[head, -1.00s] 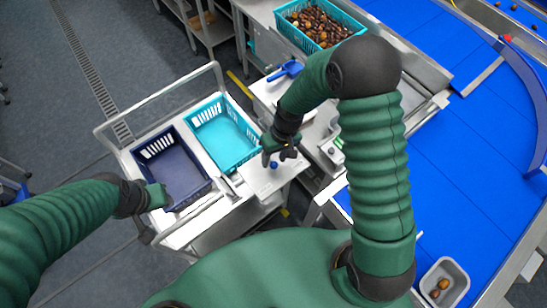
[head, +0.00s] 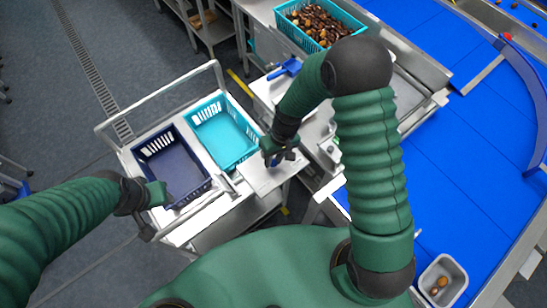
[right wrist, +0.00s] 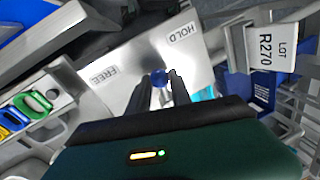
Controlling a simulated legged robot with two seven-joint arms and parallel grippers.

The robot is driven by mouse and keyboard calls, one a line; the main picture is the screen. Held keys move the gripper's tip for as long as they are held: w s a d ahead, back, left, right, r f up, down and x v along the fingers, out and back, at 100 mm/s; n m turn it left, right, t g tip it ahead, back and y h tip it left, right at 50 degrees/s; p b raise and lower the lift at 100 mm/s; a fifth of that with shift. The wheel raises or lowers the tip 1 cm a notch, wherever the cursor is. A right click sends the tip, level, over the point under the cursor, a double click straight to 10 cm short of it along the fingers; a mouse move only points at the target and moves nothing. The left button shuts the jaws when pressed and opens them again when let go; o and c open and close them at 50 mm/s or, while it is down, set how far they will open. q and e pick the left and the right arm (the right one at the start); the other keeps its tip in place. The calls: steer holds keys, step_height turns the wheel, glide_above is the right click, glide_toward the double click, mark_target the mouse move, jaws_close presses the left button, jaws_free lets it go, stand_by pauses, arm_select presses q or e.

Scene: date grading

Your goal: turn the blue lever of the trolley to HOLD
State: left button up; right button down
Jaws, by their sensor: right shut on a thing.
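The trolley (head: 185,234) stands left of centre in the head view, with a bare metal plate (head: 268,183) at its right end. The right wrist view shows this plate with a FREE label (right wrist: 106,76) on the left and a HOLD label (right wrist: 181,35) on the upper right. The blue lever's knob (right wrist: 158,76) is between the labels. My right gripper (head: 273,157) is shut on the knob, which is mostly hidden in the head view. My left gripper (head: 154,196) is at the trolley's front left; its fingers are unclear.
The trolley carries a navy crate (head: 207,187) and an empty turquoise crate (head: 232,162). A turquoise crate of dates (head: 347,30) and a blue scoop (head: 287,68) are on benches behind. A blue conveyor (head: 440,160) fills the right. Floor at left is largely clear.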

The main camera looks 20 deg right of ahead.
steer(key=a+m, duration=0.1)
steer(key=m, duration=0.1)
steer(key=m+t, duration=0.1)
steer(key=m, duration=0.1)
steer(key=shift+a+r, duration=0.1)
steer(key=shift+a, duration=0.25)
steer(key=shift+a+m, duration=0.5)
steer(key=shift+m, duration=0.7)
steer(key=shift+w+a+m+t, duration=0.1)
steer(key=shift+a+m+t, duration=0.15)
steer(key=shift+m, duration=0.35)
steer(key=shift+w+a+m+t, duration=0.1)
steer(key=shift+a+m+t, duration=0.1)
steer(key=shift+m, duration=0.4)
steer(key=c, duration=1.5)
jaws_free()
steer(key=o, duration=0.3)
steer(key=shift+s+a, duration=0.1)
